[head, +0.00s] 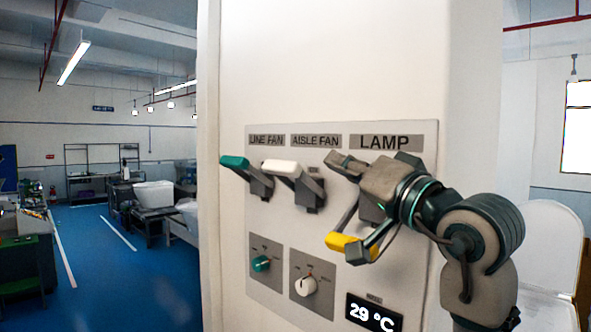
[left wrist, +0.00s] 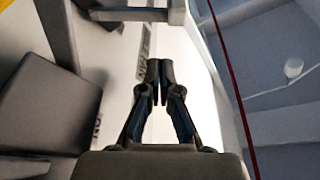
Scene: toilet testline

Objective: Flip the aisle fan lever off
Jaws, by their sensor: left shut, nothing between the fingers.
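The aisle fan lever has a white handle (head: 280,167) and sits under the AISLE FAN label (head: 316,140), with its handle raised like the green one. My left gripper (head: 338,165) is shut and empty. In the head view it appears just right of the aisle fan lever, in front of the lamp lever's upper part, with its fingers pointing left. I see no clear contact with the white handle. In the left wrist view the shut fingertips (left wrist: 160,68) show beside the white panel; grey lever parts lie at the left. My right gripper is not in view.
The line fan lever (head: 235,162) with its green handle is raised at the left. The lamp lever's yellow handle (head: 343,242) is low, below my gripper. A green knob (head: 261,264), a white knob (head: 305,286) and a temperature display (head: 373,314) sit lower on the panel.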

